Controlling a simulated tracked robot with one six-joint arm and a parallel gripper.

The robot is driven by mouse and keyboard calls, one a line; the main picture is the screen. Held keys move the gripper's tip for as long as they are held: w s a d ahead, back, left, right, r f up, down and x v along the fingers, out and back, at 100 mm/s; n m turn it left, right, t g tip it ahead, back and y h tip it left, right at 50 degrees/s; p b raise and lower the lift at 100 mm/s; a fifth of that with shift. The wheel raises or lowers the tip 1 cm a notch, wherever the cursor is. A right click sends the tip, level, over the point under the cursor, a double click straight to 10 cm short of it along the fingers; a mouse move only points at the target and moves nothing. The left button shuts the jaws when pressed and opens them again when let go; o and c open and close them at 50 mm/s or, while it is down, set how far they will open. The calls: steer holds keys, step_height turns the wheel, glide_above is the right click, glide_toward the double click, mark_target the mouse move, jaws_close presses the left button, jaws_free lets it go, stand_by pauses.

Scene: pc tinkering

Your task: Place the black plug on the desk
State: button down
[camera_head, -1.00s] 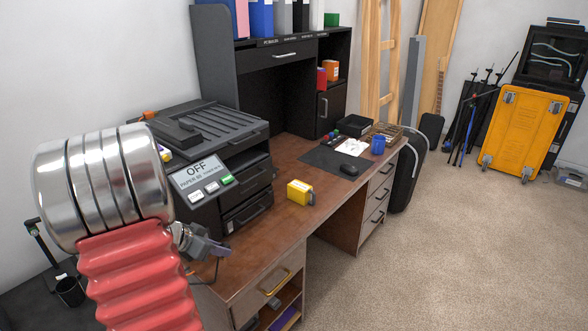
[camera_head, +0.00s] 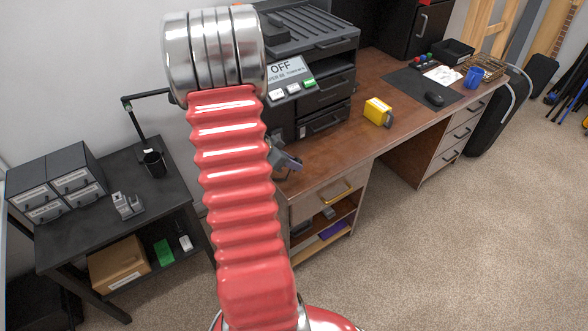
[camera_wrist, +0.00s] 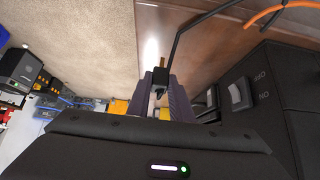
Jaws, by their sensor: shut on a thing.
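My gripper (camera_wrist: 160,103) is shut on the black plug (camera_wrist: 159,76), which shows between the fingertips in the wrist view. A thin black cord bends up and right from near the plug. The brown desk (camera_wrist: 190,38) lies beyond the fingers. In the head view the desk (camera_head: 335,158) runs from the centre to the right, and my gripper (camera_head: 288,162) is near its left front end, partly behind my red arm. The plug cannot be made out in the head view. I cannot tell whether it touches the desk.
A black machine marked OFF (camera_head: 312,85) stands on the desk's left end. A yellow object (camera_head: 377,112), a mouse (camera_head: 434,99) and a blue cup (camera_head: 473,77) are farther right. A dark side table (camera_head: 120,205) stands left. Desk surface around the yellow object is clear.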

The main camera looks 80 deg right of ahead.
mark_target(294, 172)
steer(key=shift+f, duration=0.25)
steer(key=shift+f, duration=0.1)
steer(key=shift+f, duration=1.8)
steer(key=c, duration=1.6)
jaws_free()
steer(key=v, duration=1.2)
